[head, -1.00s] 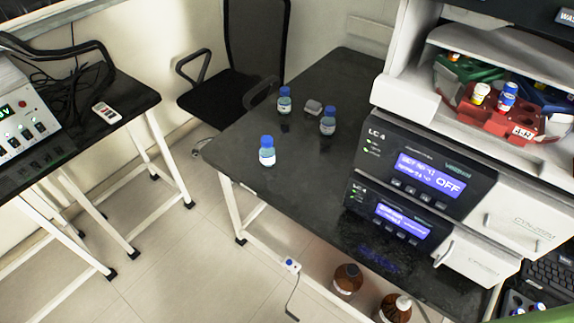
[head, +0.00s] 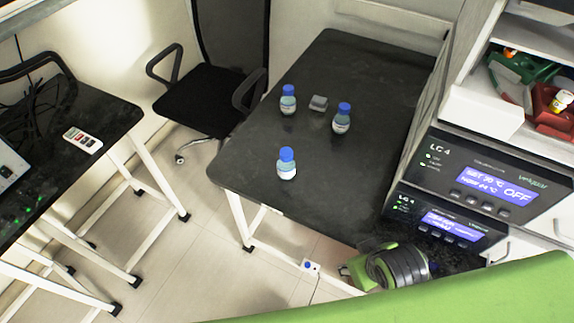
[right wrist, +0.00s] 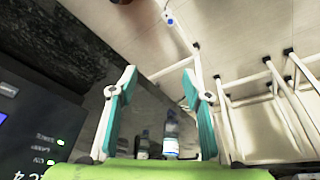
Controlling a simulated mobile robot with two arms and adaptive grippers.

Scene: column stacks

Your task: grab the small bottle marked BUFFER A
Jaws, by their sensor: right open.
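Three small blue-capped bottles stand upright on the black bench in the head view: a front one (head: 287,165), a back left one (head: 288,102) and a back right one (head: 342,120). Their labels are too small to read, so I cannot tell which is BUFFER A. My right gripper (right wrist: 160,82) is open and empty in the right wrist view, its two teal-padded fingers spread. Beyond it, near the lower middle, two bottles show: a clearer one (right wrist: 171,136) and a darker, partly hidden one (right wrist: 143,146). My left gripper is not in view.
The black bench (head: 285,205) has free room around the bottles. A small grey block (head: 318,103) lies between the back two. LC 4 units (head: 485,185) border the bench on the right. A chair (head: 205,95) stands behind its left edge.

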